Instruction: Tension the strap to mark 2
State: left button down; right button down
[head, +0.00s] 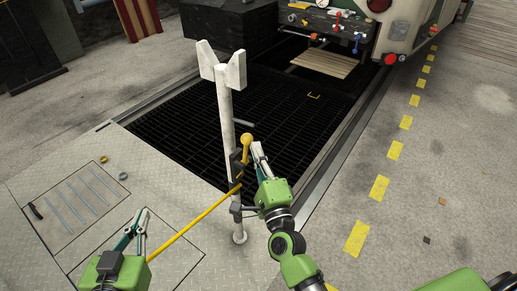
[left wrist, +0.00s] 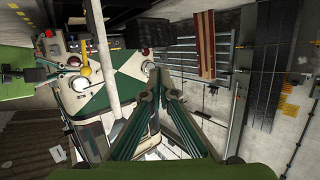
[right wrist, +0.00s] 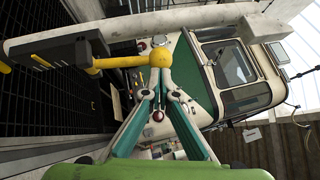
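A pale post (head: 227,130) with a forked top stands at the edge of the pit grating. A dark ratchet (head: 237,165) sits on it, with a yellow ball-ended handle (head: 246,140). A yellow strap (head: 195,220) runs taut-looking from the post down to the left. My right gripper (head: 257,148) is just right of the handle ball; in the right wrist view the ball (right wrist: 160,54) is just beyond the nearly meeting fingertips. I see no clear grip on it. My left gripper (head: 145,212) is nearly closed, empty, beside the strap's lower end. I cannot make out the strap's marks.
The tram (head: 405,30) is at back right. Yellow dashes (head: 379,188) mark the open floor.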

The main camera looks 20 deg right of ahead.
pick_arm(q)
jog(key=s+a+f+g+y+p, duration=0.1)
jog(key=s+a+f+g+p, duration=0.1)
jog(key=s+f+g, duration=0.4)
notch_tip(320, 180, down, 4)
jog(key=shift+s+a+f+g+y, duration=0.35)
jog(key=shift+s+a, duration=0.45)
jog(key=shift+s, duration=0.35)
pick_arm(e)
jog(key=shift+w+a+r+n+g, duration=0.2)
jog(key=shift+w+a+n+g, duration=0.1)
pick_arm(q)
jog(key=shift+d+r, duration=0.1)
jog(key=shift+r, duration=0.05)
pick_arm(e)
jog(key=shift+f, duration=0.1)
